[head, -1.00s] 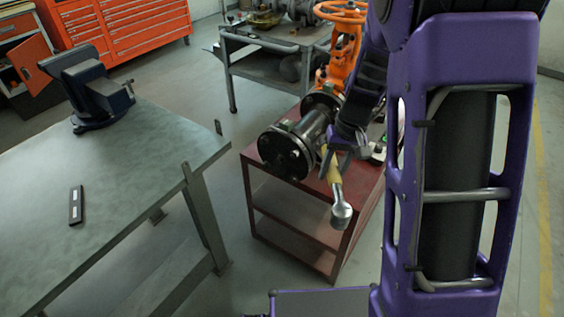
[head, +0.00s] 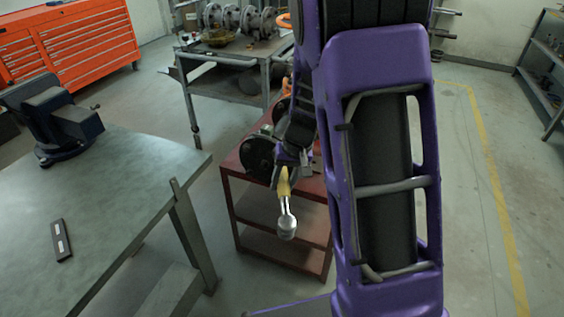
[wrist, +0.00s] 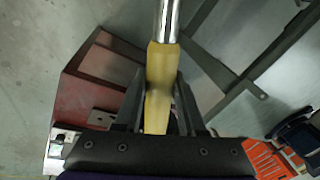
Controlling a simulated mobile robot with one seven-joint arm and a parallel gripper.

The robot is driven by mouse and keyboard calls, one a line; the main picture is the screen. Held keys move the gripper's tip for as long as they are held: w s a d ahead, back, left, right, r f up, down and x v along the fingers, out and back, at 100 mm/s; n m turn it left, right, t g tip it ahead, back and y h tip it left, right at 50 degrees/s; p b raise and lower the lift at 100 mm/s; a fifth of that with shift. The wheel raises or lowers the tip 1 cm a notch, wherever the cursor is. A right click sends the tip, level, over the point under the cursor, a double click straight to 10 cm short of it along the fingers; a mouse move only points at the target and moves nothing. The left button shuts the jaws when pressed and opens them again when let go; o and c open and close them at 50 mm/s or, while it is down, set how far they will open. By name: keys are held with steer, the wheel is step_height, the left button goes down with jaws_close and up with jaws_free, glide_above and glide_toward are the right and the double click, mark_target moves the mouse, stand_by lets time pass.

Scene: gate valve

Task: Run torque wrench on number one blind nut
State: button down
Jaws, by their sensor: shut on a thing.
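My gripper (head: 284,166) is shut on the yellow handle of the torque wrench (head: 287,226), whose steel head points down toward the camera. In the wrist view the handle (wrist: 161,70) sits between the two fingers (wrist: 159,100), and its shaft runs out of the top edge. The wrench is in front of the red cart in the head view. The valve's dark flange (head: 257,156) shows on the cart, left of my gripper. I cannot make out the number one blind nut.
The red cart (head: 232,163) also shows in the wrist view (wrist: 85,95). A green-grey workbench (head: 130,190) stands at the left with a blue vise (head: 60,120) and a small dark bar (head: 61,240). A grey table with several flanged parts is behind. Floor is open at the right.

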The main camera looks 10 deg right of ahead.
mark_target(281, 184)
steer(key=w+f+m+t, duration=0.2)
steer(key=shift+w+f+b, duration=0.1)
steer(key=shift+f+b, duration=0.25)
steer(key=shift+f, duration=0.05)
steer(key=shift+w+d+f+m+t+h+b, duration=1.25)
steer(key=shift+w+m+t+h+b, duration=0.6)
steer(key=shift+w+m+t+h, duration=2.1)
steer(key=s+r+t+h+b, duration=0.1)
steer(key=r, duration=0.1)
steer(key=s+r+t+h+b, duration=0.1)
steer(key=r+t, duration=0.1)
steer(key=r, duration=0.1)
steer(key=s+r+m+t+h+b, duration=0.1)
steer(key=r+t, duration=0.1)
steer(key=shift+s+r+h, duration=0.35)
steer(key=shift+r, duration=0.05)
steer(key=shift+f+t+b, duration=0.1)
steer(key=shift+t+b, duration=0.25)
steer(key=shift+b, duration=0.15)
